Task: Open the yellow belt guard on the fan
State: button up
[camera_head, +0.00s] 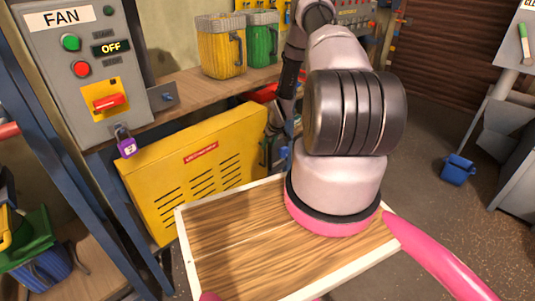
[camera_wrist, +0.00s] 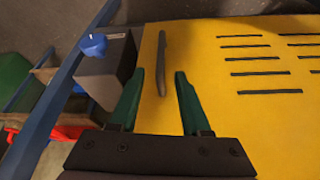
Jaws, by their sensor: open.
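The yellow belt guard (camera_head: 190,165) is a slatted panel with a red label, below the shelf on the left in the head view. It also fills the right of the wrist view (camera_wrist: 235,90), and it looks closed. A slim grey handle (camera_wrist: 161,50) stands on the guard near its edge. My gripper (camera_wrist: 159,74) is open, with one green fingertip on each side of the handle. I cannot tell whether the fingers touch it. In the head view, my arm hides the handle and most of the gripper.
The fan control box (camera_head: 85,65) reads OFF, and a purple padlock (camera_head: 127,146) hangs below its red switch. A grey block with a blue knob (camera_wrist: 94,44) sits beside the guard. A blue bucket (camera_head: 458,168) stands on the floor.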

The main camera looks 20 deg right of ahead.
aim_at(265, 151)
jog(key=x, duration=0.8)
jog(key=shift+f, duration=0.3)
jog(key=shift+a, duration=0.1)
grip_shut()
dwell(0.9)
